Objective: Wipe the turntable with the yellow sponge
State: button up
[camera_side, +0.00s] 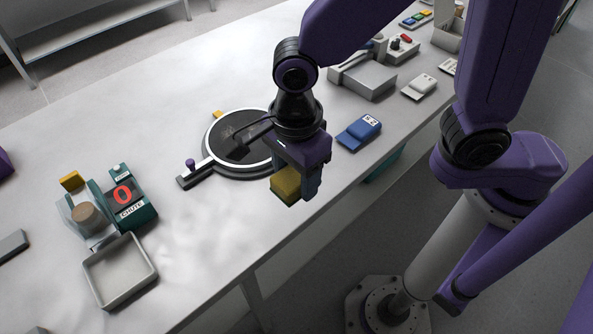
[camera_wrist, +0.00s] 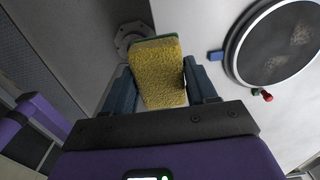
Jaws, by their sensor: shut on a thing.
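The yellow sponge (camera_side: 286,185) has a green layer that shows along its top edge in the wrist view (camera_wrist: 160,75). My gripper (camera_side: 296,178) is shut on the sponge, with one finger on each side of it; the fingers also show in the wrist view (camera_wrist: 160,90). The gripper and sponge are above the front edge of the table, beside the turntable and apart from it. The turntable (camera_side: 222,127) is a dark disc with a pale rim, partly hidden by my wrist in the side view. In the wrist view the turntable (camera_wrist: 262,62) shows pale smudges on its dark surface.
A dark bar with a purple knob (camera_side: 190,164) sticks out left of the turntable. A teal CHUTE device (camera_side: 134,205) and a shallow tray (camera_side: 147,277) stand at left. Grey equipment (camera_side: 368,80) stands behind. The table between is clear.

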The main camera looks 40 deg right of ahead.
jog(key=w+a, duration=0.1)
jog(key=w, duration=1.3)
send_over(226, 127)
notch_tip(226, 127, down, 3)
jog(key=shift+f, duration=2.65)
jog(key=shift+f, duration=1.1)
